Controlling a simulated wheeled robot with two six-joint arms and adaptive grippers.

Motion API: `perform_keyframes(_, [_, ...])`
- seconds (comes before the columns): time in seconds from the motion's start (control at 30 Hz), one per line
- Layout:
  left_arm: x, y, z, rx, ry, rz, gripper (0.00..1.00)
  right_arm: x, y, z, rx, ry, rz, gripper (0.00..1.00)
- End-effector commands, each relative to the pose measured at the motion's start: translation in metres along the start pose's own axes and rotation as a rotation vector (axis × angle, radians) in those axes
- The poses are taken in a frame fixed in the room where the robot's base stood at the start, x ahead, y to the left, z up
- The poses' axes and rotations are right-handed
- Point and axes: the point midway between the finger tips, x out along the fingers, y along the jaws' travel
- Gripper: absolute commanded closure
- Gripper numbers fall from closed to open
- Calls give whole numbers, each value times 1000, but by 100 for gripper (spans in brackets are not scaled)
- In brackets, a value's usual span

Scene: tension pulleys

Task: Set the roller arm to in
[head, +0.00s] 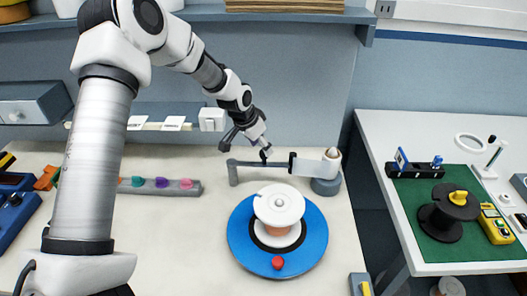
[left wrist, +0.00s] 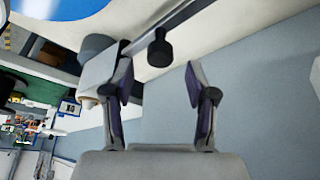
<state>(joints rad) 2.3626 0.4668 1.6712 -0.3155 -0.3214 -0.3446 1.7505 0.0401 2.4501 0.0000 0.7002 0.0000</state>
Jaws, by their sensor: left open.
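The roller arm (head: 275,165) is a grey bar lying left to right behind the blue disc (head: 240,245). A short grey post hangs at its left end, and its right end meets a grey round base (head: 325,186) with a pale part on top. A small black knob stands on the bar; in the left wrist view the knob (left wrist: 159,50) lies beyond the fingertips, between their lines. My left gripper (head: 246,147) is open and empty, just behind and above the bar; its spread fingers (left wrist: 158,80) show in the left wrist view. My right gripper is out of view.
A white spool (head: 279,206) and a red knob (head: 278,263) sit on the blue disc in front of the bar. A grey strip with coloured knobs (head: 160,186) lies left. A side table (head: 380,135) with a green mat stands right. The wall is close behind.

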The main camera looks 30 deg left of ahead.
Motion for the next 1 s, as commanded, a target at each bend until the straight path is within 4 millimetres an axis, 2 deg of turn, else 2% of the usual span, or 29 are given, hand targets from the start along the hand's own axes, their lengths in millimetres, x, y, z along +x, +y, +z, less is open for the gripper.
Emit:
perform_keyframes(0.1, [22,0,0,1,-3,-1,43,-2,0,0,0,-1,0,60])
perform_keyframes(0.2, [32,0,1,1,-2,0,43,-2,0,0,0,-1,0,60])
perform_keyframes(0.47, [35,0,0,1,0,-1,43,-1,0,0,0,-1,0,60])
perform_keyframes(0.6, [35,0,0,1,0,-1,93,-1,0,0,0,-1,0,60])
perform_keyframes(0.63, [35,0,0,1,0,-1,100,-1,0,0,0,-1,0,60])
perform_keyframes(1.0, [36,2,3,21,-1,9,100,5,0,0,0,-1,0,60])
